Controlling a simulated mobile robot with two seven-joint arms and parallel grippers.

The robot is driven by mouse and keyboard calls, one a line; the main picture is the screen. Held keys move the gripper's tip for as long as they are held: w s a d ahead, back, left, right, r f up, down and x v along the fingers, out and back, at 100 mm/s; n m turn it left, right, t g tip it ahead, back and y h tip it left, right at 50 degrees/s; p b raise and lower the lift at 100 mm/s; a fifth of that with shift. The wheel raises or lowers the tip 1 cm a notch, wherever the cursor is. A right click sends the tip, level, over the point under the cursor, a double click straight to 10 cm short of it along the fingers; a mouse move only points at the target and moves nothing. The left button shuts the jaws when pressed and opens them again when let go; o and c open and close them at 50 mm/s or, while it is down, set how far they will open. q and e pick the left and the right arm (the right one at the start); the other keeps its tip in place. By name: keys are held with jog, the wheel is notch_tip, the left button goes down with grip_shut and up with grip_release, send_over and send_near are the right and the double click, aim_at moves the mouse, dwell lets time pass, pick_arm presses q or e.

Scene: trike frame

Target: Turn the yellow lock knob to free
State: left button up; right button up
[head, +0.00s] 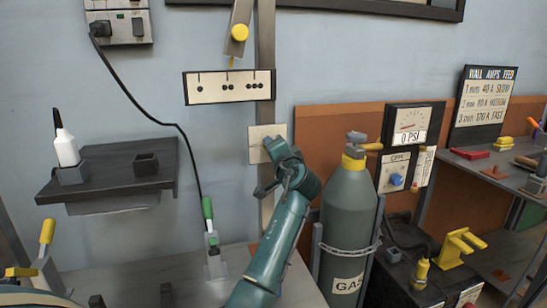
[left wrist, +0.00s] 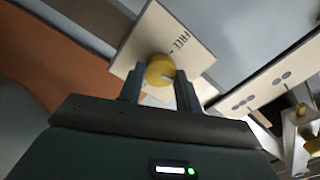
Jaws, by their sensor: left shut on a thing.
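The yellow lock knob (left wrist: 159,70) sits on a pale plate (left wrist: 190,40) in the left wrist view. Lettering that looks like FREE is on the plate beside it, and a pale mark shows on the knob. My left gripper (left wrist: 159,90) has a finger on each side of the knob and is shut on it. In the head view my left gripper (head: 276,160) is at the small pale plate (head: 257,139) on the wall post and hides the knob. My right gripper is not in view.
A grey gas bottle (head: 347,215) stands close to the right of my left arm. A dotted plate (head: 229,87) and a lever with a yellow knob (head: 239,32) are above. A dark shelf (head: 107,182) with a white bottle (head: 66,150) is at left. A black cable (head: 155,121) hangs between.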

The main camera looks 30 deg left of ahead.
pick_arm(q)
jog(key=shift+n+b, duration=4.3)
jog(key=shift+n, duration=3.4)
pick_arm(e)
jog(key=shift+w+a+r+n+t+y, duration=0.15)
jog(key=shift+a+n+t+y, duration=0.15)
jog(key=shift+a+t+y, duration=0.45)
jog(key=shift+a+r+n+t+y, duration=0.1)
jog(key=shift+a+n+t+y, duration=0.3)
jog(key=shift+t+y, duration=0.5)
pick_arm(q)
jog(key=shift+s, duration=0.1)
jog(key=o, duration=1)
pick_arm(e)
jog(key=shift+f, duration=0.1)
